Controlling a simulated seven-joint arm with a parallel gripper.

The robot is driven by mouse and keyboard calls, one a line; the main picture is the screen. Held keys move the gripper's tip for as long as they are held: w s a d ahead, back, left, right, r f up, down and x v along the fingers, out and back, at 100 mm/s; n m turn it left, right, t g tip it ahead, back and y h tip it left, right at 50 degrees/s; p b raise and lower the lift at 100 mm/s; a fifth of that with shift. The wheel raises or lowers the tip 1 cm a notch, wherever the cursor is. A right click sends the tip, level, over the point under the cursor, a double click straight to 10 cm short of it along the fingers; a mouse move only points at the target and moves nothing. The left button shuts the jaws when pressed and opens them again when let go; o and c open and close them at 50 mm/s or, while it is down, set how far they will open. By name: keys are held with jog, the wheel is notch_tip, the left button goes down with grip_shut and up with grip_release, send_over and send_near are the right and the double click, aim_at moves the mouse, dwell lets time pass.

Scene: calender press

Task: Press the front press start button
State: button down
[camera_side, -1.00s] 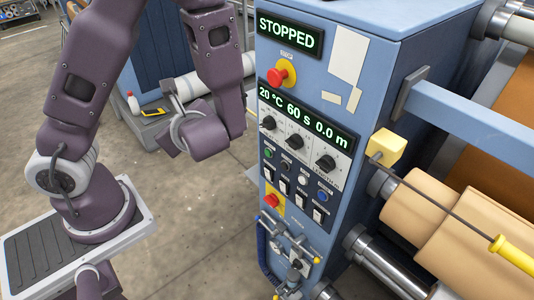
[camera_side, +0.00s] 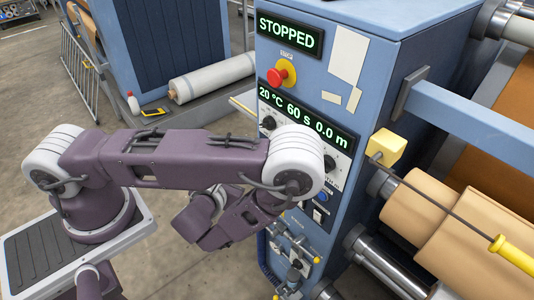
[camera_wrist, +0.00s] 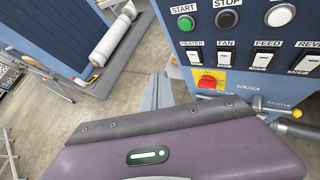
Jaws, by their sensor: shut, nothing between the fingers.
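The green start button (camera_wrist: 186,23) sits under a START label at the upper right of the wrist view, on the blue press panel. In the side view my arm hides it. My gripper's grey fingers (camera_wrist: 159,92) are shut and empty in the wrist view. They show below and left of the start button, apart from it, against the floor beside the panel's left edge. In the side view my gripper is hidden behind my arm. The display (camera_side: 289,35) reads STOPPED.
A black STOP button (camera_wrist: 228,19) and a white button (camera_wrist: 280,16) are right of the start button. White rocker switches (camera_wrist: 228,59) sit below, then a red knob on yellow (camera_wrist: 207,82). A red emergency stop (camera_side: 281,73) is higher. Valves and pipes (camera_side: 291,245) protrude low down.

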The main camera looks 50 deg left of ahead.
jog(key=w, duration=0.8)
jog(key=shift+w, duration=0.3)
dwell(1.6)
jog(key=shift+w, duration=0.4)
